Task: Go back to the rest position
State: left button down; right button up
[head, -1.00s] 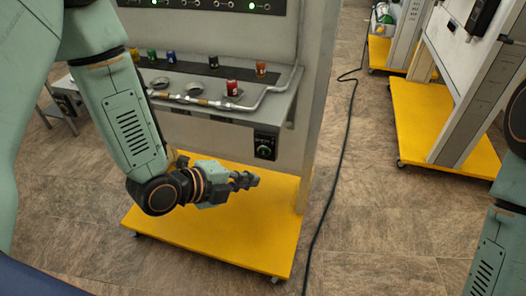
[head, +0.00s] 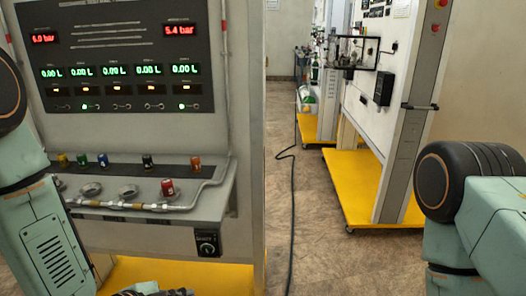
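The oxygen trainer panel (head: 120,140) stands at the left of the head view with lit red and green displays. Its shelf (head: 205,200) carries several small coloured caps; a red one (head: 168,188) sits near the front pipe. My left arm comes down at the left edge. Only the top of my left wrist shows at the bottom edge, in front of the yellow base (head: 215,280); its fingers are cut off by the frame. My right arm is at the right edge, and its gripper is outside the picture.
A black cable (head: 292,200) runs along the tiled floor right of the trainer. A second white panel (head: 365,120) on a yellow wheeled base (head: 350,185) stands further back at the right. Between them is a strip of open floor (head: 315,235).

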pick_arm(q)
jog(key=s+a+f+n+g+y+b, duration=0.2)
jog(key=s+f+n, duration=0.6)
jog(key=s, duration=0.5)
jog(key=s+a+f+n+g+y+b, duration=0.2)
jog(key=s+f+n+g, duration=0.4)
jog(key=s+f, duration=0.4)
jog(key=s+a+n+y, duration=0.1)
jog(key=s, duration=0.2)
jog(key=shift+a+f+n, duration=0.3)
jog(key=shift+a+n, duration=0.1)
